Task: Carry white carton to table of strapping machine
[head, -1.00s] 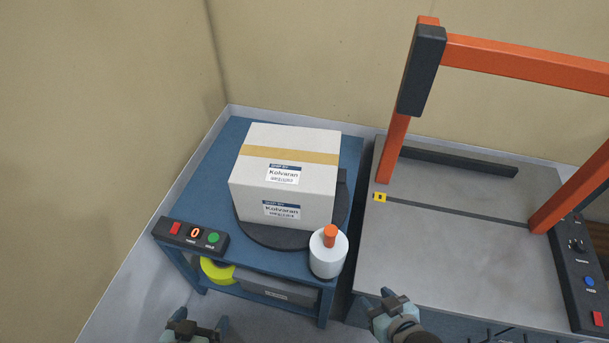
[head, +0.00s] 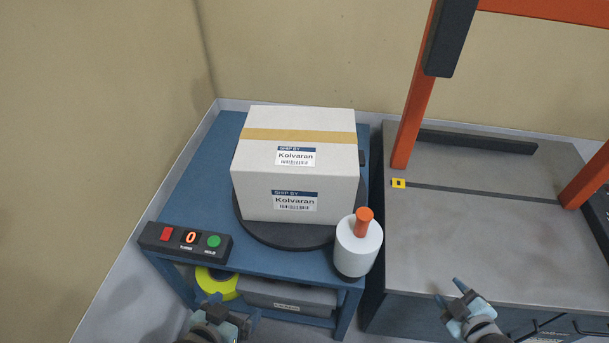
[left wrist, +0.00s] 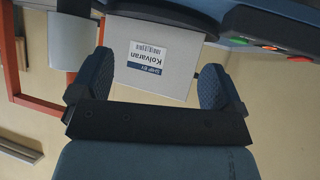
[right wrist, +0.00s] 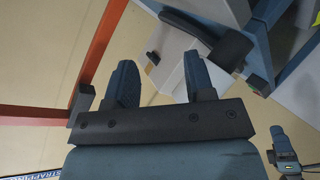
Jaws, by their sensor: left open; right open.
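The white carton (head: 295,165) sits upright on a dark round turntable (head: 285,236) on the blue stand. It has a tan tape strip and two Kolvaran labels, and also shows in the left wrist view (left wrist: 150,65). The strapping machine's grey table (head: 480,235) is to the right, under an orange arch (head: 412,110). My left gripper (head: 228,312) is open and empty, in front of the stand and apart from the carton. My right gripper (head: 456,297) is open and empty, near the front edge of the machine table. The carton's back and underside are hidden.
A white canister with an orange knob (head: 358,248) stands at the stand's front right corner. A control box (head: 186,242) with red and green buttons is at its front left. A yellow roll (head: 217,282) lies on the lower shelf. The machine table's front area is bare.

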